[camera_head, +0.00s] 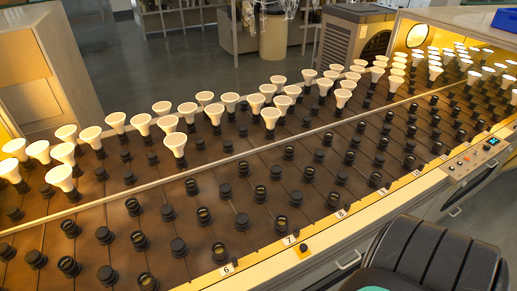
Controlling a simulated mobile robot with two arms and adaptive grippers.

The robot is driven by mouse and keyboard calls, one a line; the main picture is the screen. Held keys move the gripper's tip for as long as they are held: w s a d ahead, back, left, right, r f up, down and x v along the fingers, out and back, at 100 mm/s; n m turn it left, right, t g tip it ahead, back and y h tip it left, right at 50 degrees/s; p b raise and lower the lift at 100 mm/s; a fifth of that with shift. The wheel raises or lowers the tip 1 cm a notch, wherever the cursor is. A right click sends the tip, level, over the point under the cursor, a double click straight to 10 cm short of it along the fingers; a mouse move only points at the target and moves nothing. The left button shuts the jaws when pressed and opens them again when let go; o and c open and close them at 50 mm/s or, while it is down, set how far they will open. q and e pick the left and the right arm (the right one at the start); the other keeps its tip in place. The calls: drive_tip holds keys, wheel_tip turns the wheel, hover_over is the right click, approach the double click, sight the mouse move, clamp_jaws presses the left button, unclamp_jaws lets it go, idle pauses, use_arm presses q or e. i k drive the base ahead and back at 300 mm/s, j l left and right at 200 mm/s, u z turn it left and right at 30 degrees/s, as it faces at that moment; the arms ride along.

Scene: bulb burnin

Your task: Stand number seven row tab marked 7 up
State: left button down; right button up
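The row tab marked 7 (290,240) is a small white plate on the near rail of the long bulb bench, at the lower middle of the head view. It sits between the tab marked 6 (227,270) and the tab marked 8 (340,214). I cannot tell at this size whether it lies flat or is tilted. A small yellow block with a dark top (303,249) is just right of and below it.
The bench (130,185) carries rows of black sockets, with lit white bulbs (175,142) along the far side. A control panel (478,158) is at the right end. A handle (349,260) is on the front. A blue bin (505,19) is top right.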

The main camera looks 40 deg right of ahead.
sight(290, 240)
drive_tip(key=k+l+u, duration=0.1)
drive_tip(key=l+u, duration=0.25)
drive_tip(key=k+l+u, duration=0.15)
drive_tip(key=l+u, duration=0.25)
drive_tip(key=k+l+u, duration=0.15)
drive_tip(key=u, duration=0.2)
drive_tip(key=k+l+u, duration=0.2)
drive_tip(key=l+u, duration=0.2)
